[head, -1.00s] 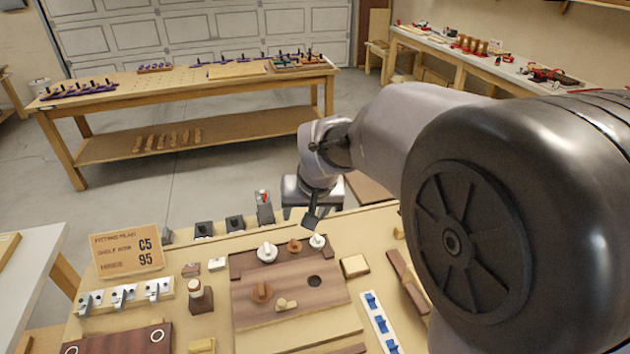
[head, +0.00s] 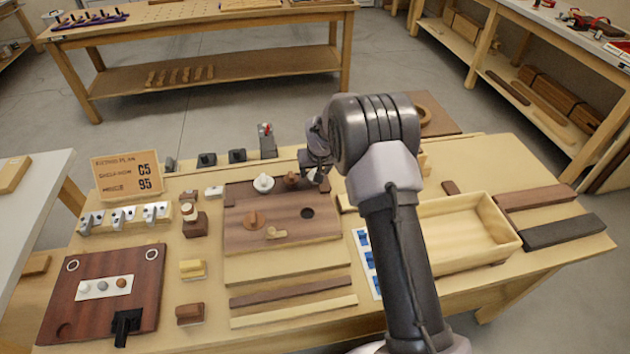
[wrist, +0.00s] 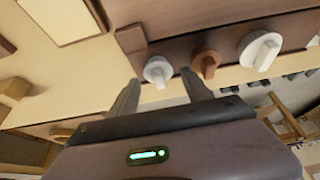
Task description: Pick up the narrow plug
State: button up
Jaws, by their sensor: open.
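The brown board (head: 240,240) holds several round plugs with raised grips; none is labelled narrow. Along its far edge are a larger white plug (head: 263,183), a brown plug (head: 292,180) and a smaller white plug (head: 313,175), partly hidden by my gripper (head: 318,160). In the wrist view, my gripper (wrist: 160,78) is open and empty, its fingertips on either side of the smaller white plug (wrist: 158,69). The brown plug (wrist: 206,64) and larger white plug (wrist: 260,49) stand to its right. I cannot tell whether the fingers touch the plug.
A brown plug (head: 254,219), a tan piece (head: 277,233) and an open hole (head: 307,213) are nearer on the board. A wooden tray (head: 460,232) lies right of my arm. A sign (head: 127,176) stands at left. Dark blocks (head: 237,156) line the far edge.

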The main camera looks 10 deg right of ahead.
jog(key=x, duration=0.3)
jog(key=shift+d+b, duration=0.1)
jog(key=shift+b, duration=0.2)
jog(key=shift+s, duration=0.1)
jog(key=c, duration=0.8)
jog(key=shift+c, duration=0.3)
